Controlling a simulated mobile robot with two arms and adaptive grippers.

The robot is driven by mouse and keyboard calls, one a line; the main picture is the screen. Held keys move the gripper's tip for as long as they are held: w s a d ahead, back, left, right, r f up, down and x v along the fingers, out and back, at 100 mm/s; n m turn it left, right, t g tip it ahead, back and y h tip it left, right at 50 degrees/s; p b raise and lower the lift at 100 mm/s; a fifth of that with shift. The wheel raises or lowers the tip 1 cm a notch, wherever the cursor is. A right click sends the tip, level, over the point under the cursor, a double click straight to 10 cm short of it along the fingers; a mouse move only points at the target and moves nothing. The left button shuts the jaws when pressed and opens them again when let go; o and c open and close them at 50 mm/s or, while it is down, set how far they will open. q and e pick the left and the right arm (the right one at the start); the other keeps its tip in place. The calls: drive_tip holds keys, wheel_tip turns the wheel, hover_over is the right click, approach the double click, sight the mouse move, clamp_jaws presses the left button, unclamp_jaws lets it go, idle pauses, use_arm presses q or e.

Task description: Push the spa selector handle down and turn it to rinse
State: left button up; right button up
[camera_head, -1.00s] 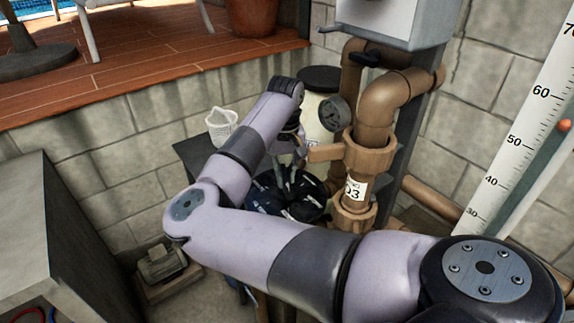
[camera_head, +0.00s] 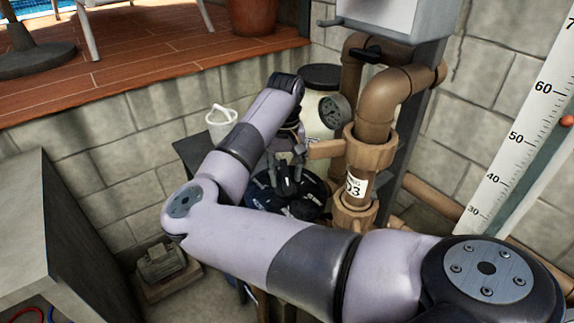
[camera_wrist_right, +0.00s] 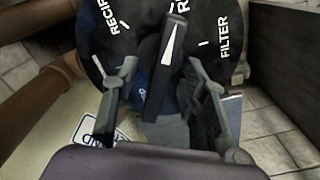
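The spa selector is a round black dial (camera_wrist_right: 215,45) with white lettering; in the wrist view I read "FILTER", part of "RECIRC" and a label starting with "R", cut off at the top. Its black handle (camera_wrist_right: 163,75) bears a white arrow pointing up towards that "R" label. My right gripper (camera_wrist_right: 160,68) is open over the dial, a finger on each side of the handle. The left finger stands apart from it; the right finger is close, and contact is unclear. In the head view the right gripper (camera_head: 287,180) hangs over the dial (camera_head: 318,205). My left gripper is out of view.
Brown pipes (camera_head: 378,115) with a pressure gauge (camera_head: 333,111) stand just right of the gripper. A cream tank (camera_head: 318,80) is behind. A white basket (camera_head: 221,122) stands left. A grey cabinet (camera_head: 55,225) fills the left side, with a pump (camera_head: 161,262) beside it.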

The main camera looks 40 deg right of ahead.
drive_tip(key=shift+r+p, duration=0.95)
drive_tip(key=shift+r, duration=2.6)
